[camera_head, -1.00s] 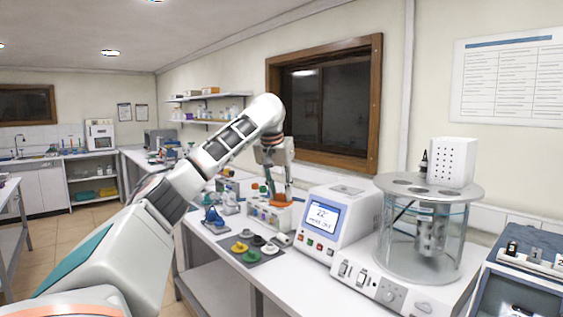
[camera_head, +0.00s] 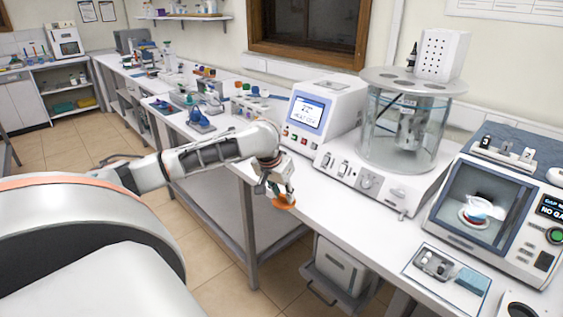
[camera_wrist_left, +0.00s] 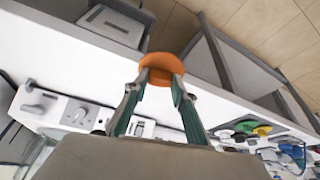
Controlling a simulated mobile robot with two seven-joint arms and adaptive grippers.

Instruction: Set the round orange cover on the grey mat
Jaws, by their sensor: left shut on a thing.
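The round orange cover (camera_head: 284,203) is held by my left gripper (camera_head: 272,188), near the front edge of the white bench. In the left wrist view the orange cover (camera_wrist_left: 160,62) sits between the two fingertips (camera_wrist_left: 162,78), which are shut on it. It is off the bench top. The grey mat (camera_wrist_left: 222,127), with yellow, green and dark round covers on it, shows at the lower right of the left wrist view. In the head view my left arm hides the mat. My right gripper is not in view.
The white bench (camera_head: 330,195) is clear beside the gripper. Behind it stand a device with a blue screen (camera_head: 311,112) and a glass bath (camera_head: 398,130). A tester with a window (camera_head: 485,210) stands at right. A blue item (camera_head: 199,122) lies farther left.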

